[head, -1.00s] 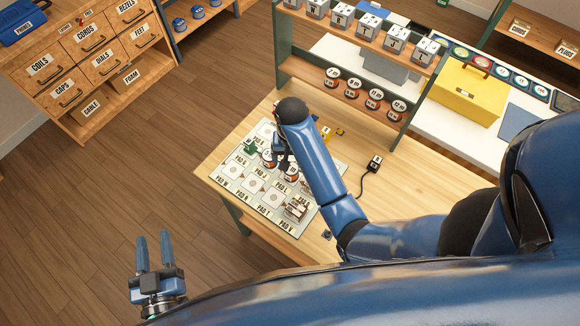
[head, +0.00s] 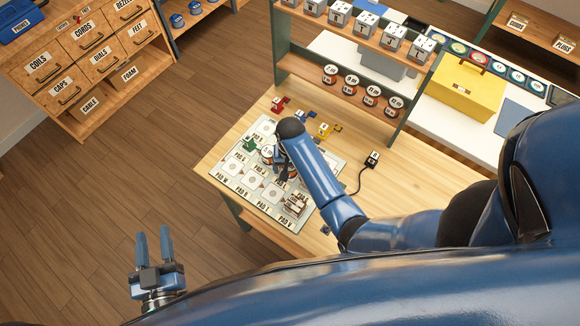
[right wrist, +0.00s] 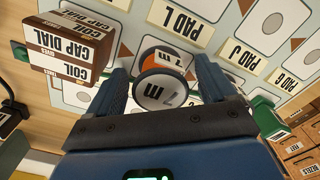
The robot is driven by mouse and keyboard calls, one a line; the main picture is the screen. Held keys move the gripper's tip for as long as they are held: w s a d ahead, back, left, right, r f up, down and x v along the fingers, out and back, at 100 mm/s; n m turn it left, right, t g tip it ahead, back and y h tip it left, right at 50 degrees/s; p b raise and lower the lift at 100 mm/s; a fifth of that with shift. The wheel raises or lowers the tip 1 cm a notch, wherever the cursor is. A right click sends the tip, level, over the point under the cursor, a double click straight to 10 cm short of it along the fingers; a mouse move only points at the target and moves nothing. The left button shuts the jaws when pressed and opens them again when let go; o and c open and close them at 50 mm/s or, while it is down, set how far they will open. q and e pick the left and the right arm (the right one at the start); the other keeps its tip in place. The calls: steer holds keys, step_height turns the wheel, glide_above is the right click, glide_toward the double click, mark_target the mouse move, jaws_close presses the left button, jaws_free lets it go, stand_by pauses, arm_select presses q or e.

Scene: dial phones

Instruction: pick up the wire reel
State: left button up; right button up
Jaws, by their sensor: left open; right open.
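In the right wrist view, a wire reel with a white "7 m" label on its dark-rimmed face (right wrist: 160,92) lies between the open fingers of my right gripper (right wrist: 163,85). A second reel (right wrist: 163,57) with an orange-red side stands just behind it. In the head view my right gripper (head: 280,168) is low over the pad mat (head: 262,208). A white-faced reel (head: 267,151) shows beside it, and the arm partly hides the spot. I cannot tell whether the fingers touch the reel. My left gripper (head: 153,248) is open and empty over the floor.
A brown "COIL CAP DIAL" box (right wrist: 70,42) stands near the fingers, left in the wrist view. A green part (head: 249,145) sits on the mat. Red (head: 278,104) and yellow (head: 323,131) parts lie behind. Several reels stand on the shelf (head: 310,75).

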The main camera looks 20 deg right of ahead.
steer(key=c, duration=1.2)
steer(key=shift+r, duration=0.15)
